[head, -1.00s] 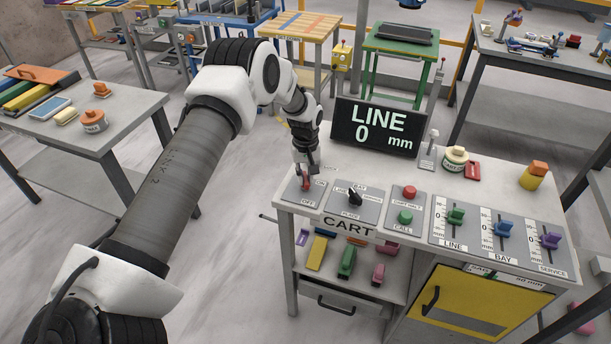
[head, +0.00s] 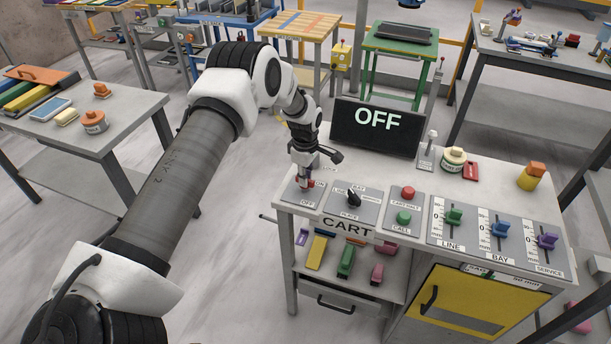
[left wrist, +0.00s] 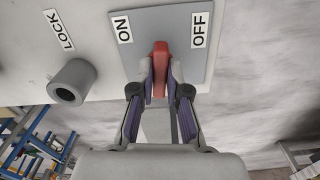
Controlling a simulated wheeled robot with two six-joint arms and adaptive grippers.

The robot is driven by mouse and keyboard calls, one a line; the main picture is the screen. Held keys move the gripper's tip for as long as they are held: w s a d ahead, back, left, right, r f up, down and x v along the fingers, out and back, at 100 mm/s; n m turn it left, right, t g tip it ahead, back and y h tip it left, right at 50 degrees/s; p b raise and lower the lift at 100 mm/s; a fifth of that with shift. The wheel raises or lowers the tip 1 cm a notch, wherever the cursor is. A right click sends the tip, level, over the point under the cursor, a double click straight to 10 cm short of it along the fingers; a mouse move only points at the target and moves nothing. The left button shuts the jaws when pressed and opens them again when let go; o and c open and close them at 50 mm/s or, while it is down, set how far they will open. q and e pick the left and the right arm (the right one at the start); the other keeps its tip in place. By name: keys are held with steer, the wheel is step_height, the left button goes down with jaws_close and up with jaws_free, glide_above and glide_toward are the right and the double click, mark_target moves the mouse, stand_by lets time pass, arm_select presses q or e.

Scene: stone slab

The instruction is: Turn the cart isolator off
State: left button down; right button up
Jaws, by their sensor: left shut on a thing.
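The isolator is a red lever (left wrist: 160,66) on a grey plate (left wrist: 176,28) with ON and OFF labels; it also shows in the head view, at the left end of the cart console (head: 464,180). My left gripper (left wrist: 161,76) is shut on the red lever, one fingertip on each side. In the left wrist view, the lever lies between the ON label on the left and the OFF label on the right. In the head view, my left gripper (head: 304,182) partly hides the lever. The display (head: 380,130) reads OFF. My right gripper is not in view.
Right of the isolator are a black selector knob (head: 353,197), a red button (head: 408,193), a green button (head: 404,218) and three sliders. A grey LOCK post (left wrist: 72,82) stands beside the isolator plate. Side tables stand left and behind.

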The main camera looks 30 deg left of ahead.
arm_select(q)
steer(key=shift+n, duration=0.8)
steer(key=c, duration=1.2)
jaws_free()
steer(key=shift+o, duration=0.2)
steer(key=shift+a+f, duration=0.1)
steer(key=shift+a, duration=0.05)
step_height(320, 180, up, 12)
